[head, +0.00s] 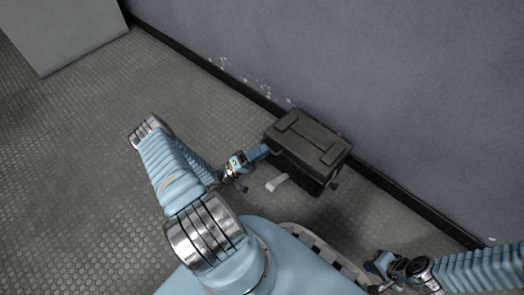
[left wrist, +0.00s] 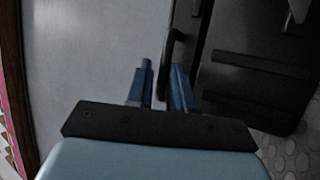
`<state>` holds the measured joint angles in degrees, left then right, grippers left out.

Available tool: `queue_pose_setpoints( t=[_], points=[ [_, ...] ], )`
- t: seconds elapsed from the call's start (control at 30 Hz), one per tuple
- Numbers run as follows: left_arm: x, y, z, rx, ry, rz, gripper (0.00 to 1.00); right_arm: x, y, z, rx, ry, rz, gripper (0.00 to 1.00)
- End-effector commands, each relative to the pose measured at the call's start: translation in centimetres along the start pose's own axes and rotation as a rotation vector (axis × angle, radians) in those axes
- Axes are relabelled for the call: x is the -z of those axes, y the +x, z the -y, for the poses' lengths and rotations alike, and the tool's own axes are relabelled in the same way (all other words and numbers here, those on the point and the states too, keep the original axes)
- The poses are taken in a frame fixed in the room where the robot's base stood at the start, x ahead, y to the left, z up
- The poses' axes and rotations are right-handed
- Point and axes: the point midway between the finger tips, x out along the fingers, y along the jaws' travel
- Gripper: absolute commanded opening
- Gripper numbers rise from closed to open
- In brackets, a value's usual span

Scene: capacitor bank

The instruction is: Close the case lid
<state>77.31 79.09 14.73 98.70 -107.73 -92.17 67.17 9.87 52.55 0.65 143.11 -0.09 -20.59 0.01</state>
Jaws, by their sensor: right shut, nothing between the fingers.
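The black case (head: 326,174) stands on the floor close to the wall. Its dark ribbed lid (head: 308,138) lies over the top in the head view; I cannot tell whether it is fully seated. My left gripper (head: 260,152) is at the left side of the case. In the left wrist view, its two blue fingers (left wrist: 161,80) are apart, with a dark handle (left wrist: 172,60) of the case between them, nearer the right finger. Contact is unclear. My right gripper (head: 378,270) is shut and empty, low at the right of the head view, away from the case.
The grey wall (head: 400,80) with a dark skirting runs just behind the case. A pale bar (head: 277,183) shows at the case's near side. A light grey panel (head: 65,30) stands at the upper left. The textured floor (head: 70,170) at the left is clear.

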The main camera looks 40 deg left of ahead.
Motion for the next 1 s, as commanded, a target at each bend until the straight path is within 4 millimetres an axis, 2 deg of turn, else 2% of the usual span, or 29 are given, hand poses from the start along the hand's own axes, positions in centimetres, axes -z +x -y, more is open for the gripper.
queue_pose_setpoints(
  t=[0.27,0.37,0.47,0.57,0.8,1.0],
  points=[
    [0.0,-0.1,0.0,0.0,0.0,-0.001,0.23,0.0,0.0,0.0,0.0,0.0,0.0,0.0],
    [0.1,-0.9,0.1,0.002,0.001,-0.002,0.23,0.0,0.0,0.0,0.0,0.0,0.0,0.0],
    [0.1,-2.6,0.0,0.004,0.002,-0.003,0.23,0.0,-0.1,0.0,0.0,0.0,0.0,0.0],
    [0.0,-5.2,0.1,0.004,0.002,-0.003,0.23,0.0,-0.1,0.0,0.0,0.0,0.0,0.0],
    [0.6,-11.1,-2.8,0.004,0.001,-0.001,0.23,0.0,-0.5,0.2,0.0,0.0,0.001,0.0],
    [0.9,-14.5,-4.4,0.002,0.001,-0.001,0.23,0.0,-0.5,0.2,0.0,0.0,0.002,0.0]
  ],
)
